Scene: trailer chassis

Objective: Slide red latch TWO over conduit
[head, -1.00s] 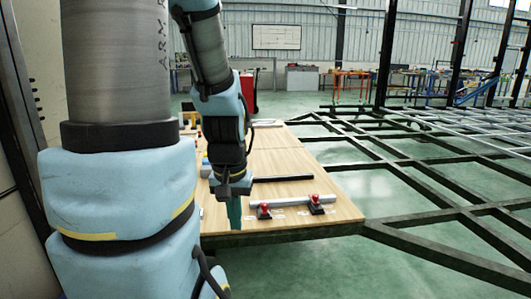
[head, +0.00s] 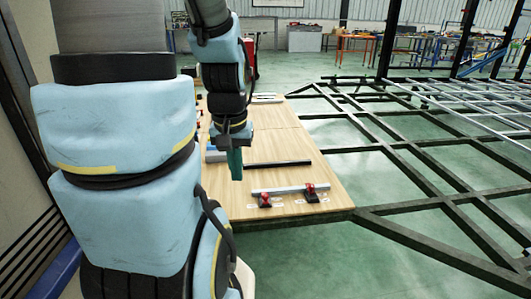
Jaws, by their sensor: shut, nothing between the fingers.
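A light grey conduit (head: 290,189) lies across the near part of a wooden board. Two red latches on dark bases sit at its near side: the left one (head: 265,199) and the right one (head: 311,193). Small white labels lie beside them, too small to read, so I cannot tell which latch is TWO. Whether either latch reaches over the conduit is too small to tell. My gripper (head: 236,176), with teal fingers, points down in the head view, up and left of the conduit's left end, apart from both latches. It is shut and empty.
A black bar (head: 278,164) lies on the wooden board (head: 320,175) behind the conduit. A blue and white item (head: 214,154) is beside my gripper, partly hidden. Dark chassis beams (head: 440,195) stretch to the right over the green floor. The board's right part is clear.

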